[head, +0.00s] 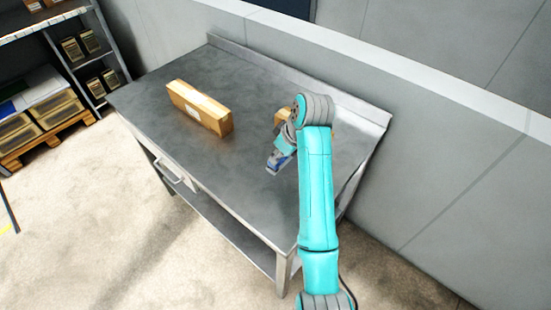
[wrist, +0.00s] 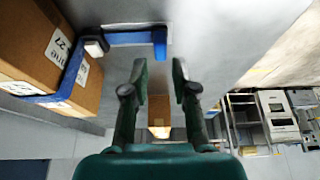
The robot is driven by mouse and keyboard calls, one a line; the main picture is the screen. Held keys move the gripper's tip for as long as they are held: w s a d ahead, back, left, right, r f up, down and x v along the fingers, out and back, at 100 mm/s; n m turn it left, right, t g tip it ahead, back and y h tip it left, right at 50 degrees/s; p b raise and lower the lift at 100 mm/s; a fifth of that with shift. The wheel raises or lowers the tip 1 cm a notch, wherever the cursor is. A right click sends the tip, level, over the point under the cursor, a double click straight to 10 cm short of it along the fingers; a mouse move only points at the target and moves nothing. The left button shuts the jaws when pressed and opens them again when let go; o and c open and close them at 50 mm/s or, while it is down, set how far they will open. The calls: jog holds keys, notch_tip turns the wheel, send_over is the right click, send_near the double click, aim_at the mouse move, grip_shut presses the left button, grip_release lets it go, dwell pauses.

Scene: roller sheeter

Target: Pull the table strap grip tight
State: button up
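In the wrist view a blue strap (wrist: 125,38) runs from a pale buckle (wrist: 95,46) beside a cardboard box (wrist: 30,45) and ends in a blue grip (wrist: 160,43) that hangs down at its end. The strap also passes around the box. My gripper (wrist: 158,66) is open, with nothing between its fingertips; the grip appears just past them, near the middle of the gap. In the head view my gripper (head: 277,160) is over the grey table (head: 215,60), right of its middle, with a bit of blue at it. The strap and grip cannot be made out there.
A long cardboard box (head: 200,107) lies on the table's left half. Another brown box (head: 282,116) is partly hidden behind my arm. A grey wall (head: 440,150) runs behind the table. Shelving (head: 80,45) stands at the upper left. The table's front is clear.

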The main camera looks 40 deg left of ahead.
jog(key=v, duration=0.3)
jog(key=shift+s+f, duration=0.1)
dwell(0.5)
